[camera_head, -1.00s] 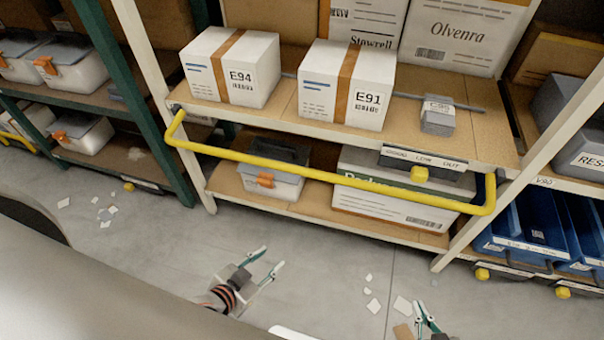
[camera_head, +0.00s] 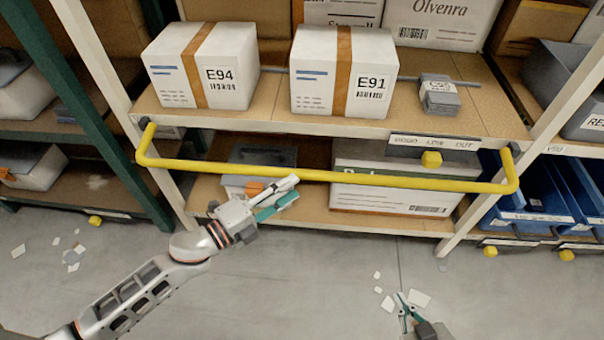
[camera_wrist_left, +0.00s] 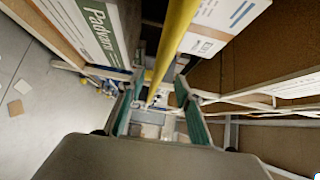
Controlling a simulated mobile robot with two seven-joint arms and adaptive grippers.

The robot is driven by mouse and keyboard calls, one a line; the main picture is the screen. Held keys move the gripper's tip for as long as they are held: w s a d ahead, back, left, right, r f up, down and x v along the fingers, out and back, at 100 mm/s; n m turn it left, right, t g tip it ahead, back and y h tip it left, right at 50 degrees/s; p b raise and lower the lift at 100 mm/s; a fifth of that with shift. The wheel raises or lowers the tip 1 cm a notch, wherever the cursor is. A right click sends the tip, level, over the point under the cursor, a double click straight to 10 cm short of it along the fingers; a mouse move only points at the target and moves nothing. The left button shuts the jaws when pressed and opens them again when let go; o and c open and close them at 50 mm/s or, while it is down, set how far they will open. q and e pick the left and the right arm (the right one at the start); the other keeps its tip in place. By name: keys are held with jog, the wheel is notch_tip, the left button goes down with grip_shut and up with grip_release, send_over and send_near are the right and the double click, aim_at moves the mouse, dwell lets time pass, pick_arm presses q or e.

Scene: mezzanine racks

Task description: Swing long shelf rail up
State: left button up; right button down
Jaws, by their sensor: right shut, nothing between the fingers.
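The long yellow rail (camera_head: 385,179) hangs across the front of the shelf bay, below the upper shelf board. Its bent ends meet the posts at both sides. My right gripper (camera_head: 408,301) is shut and empty, low over the floor at the bottom right.
White boxes E94 (camera_head: 220,87) and E91 (camera_head: 372,95) and a small grey box (camera_head: 438,98) stand on the upper shelf. A lidded bin (camera_head: 262,158) and a large carton (camera_head: 395,200) sit behind the rail. Blue bins (camera_head: 535,215) are at right. Paper scraps (camera_head: 388,304) litter the floor.

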aim_at(307, 178)
pick_arm(q)
jog(key=x, duration=0.7)
jog(key=shift+w+d, duration=0.2)
jog(key=shift+d, duration=0.1)
